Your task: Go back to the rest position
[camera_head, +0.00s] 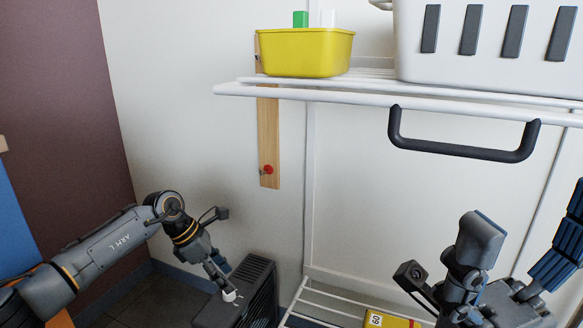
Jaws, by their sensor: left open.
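My left arm comes in from the left. Its gripper (224,282) is open and points down over the top of a dark heater-like box (252,276) on the floor. Whether the fingers touch the box is unclear. A small white piece shows at the fingertips; I cannot tell if it belongs to the gripper. My right arm (478,245) stands at the lower right, in front of the rack. Its fingers cannot be made out. No gas hob is in view.
A white wire rack (330,92) carries a yellow tub (305,53) and a white slotted basket (460,45). A black handle (462,148) hangs below its upper shelf. A yellow box (385,320) lies on the lower shelf. A wooden strip (268,135) is on the wall.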

